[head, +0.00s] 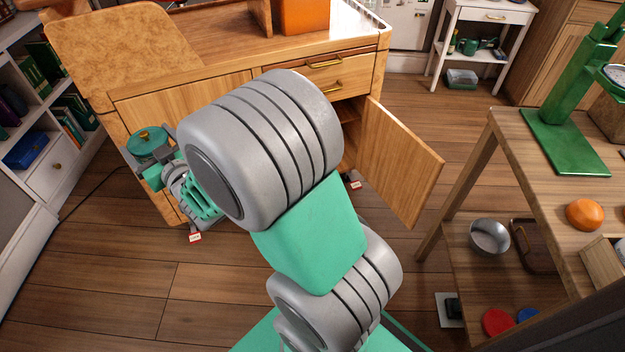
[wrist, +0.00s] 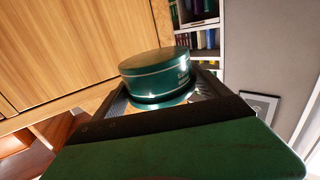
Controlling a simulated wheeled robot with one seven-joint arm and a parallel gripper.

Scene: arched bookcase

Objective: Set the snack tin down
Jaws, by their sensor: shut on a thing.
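The wooden cabinet (head: 180,88) has its right door (head: 400,165) open. A tan board (head: 125,43) and an orange box (head: 304,14) are on its top. A bookcase (head: 40,130) stands left. A wooden table (head: 480,150) with a green stand is at the right.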

